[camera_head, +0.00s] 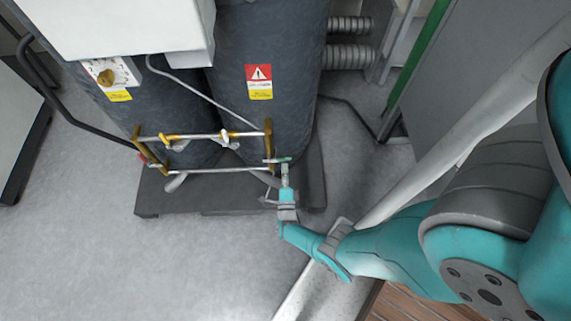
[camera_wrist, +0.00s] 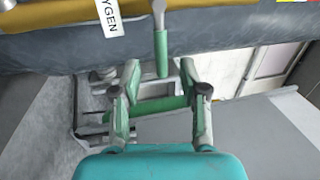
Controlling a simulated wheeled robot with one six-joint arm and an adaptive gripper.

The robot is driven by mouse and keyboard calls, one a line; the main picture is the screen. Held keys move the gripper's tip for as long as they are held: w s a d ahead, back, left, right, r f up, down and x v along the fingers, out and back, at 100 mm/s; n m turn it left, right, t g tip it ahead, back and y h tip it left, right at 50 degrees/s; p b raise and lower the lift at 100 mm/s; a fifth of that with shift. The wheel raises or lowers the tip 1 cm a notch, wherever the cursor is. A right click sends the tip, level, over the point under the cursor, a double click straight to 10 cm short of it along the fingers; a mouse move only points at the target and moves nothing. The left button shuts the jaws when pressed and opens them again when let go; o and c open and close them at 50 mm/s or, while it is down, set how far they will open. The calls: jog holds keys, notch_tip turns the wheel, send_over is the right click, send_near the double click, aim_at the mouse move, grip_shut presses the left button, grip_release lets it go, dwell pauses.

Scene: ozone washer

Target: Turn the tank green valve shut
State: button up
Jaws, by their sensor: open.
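The green valve handle (camera_head: 278,160) sits at the right end of the piping in front of the dark tanks. In the wrist view the green lever (camera_wrist: 161,52) hangs from a metal stem at the top centre. My gripper (camera_wrist: 160,72) is open, with one finger on each side of the lever's lower end. Contact with the lever cannot be told. In the head view my gripper (camera_head: 284,170) is right by the valve and overlaps part of it.
Two dark tanks (camera_head: 267,40) stand on a dark base (camera_head: 165,198). Yellow and silver pipes (camera_head: 200,136) run across their front. An "YGEN" label (camera_wrist: 106,17) shows at upper left in the wrist view. A grey cabinet stands right; open floor (camera_head: 110,260) lies front left.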

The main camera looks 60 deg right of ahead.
jog(key=v, duration=0.8)
jog(key=shift+s+a, duration=0.1)
dwell(0.5)
jog(key=s+a+r+n+t+y, duration=0.5)
jog(key=s+a+r+n+y, duration=0.55)
jog(key=n, duration=0.55)
jog(key=s+a+r+n+g+y, duration=0.1)
jog(key=s+r+n, duration=0.2)
jog(key=r, duration=0.6)
jog(key=s+a+r+n+y, duration=0.2)
jog(key=r+n, duration=0.3)
jog(key=r, duration=0.5)
jog(key=s+a+r+n+g+y, duration=0.1)
jog(key=s+r+n, duration=0.3)
jog(key=r, duration=0.5)
jog(key=shift+s+a+r+n+g+y, duration=0.3)
jog(key=shift+s+r+y, duration=0.1)
jog(key=shift+y, duration=0.35)
jog(key=shift+w, duration=0.1)
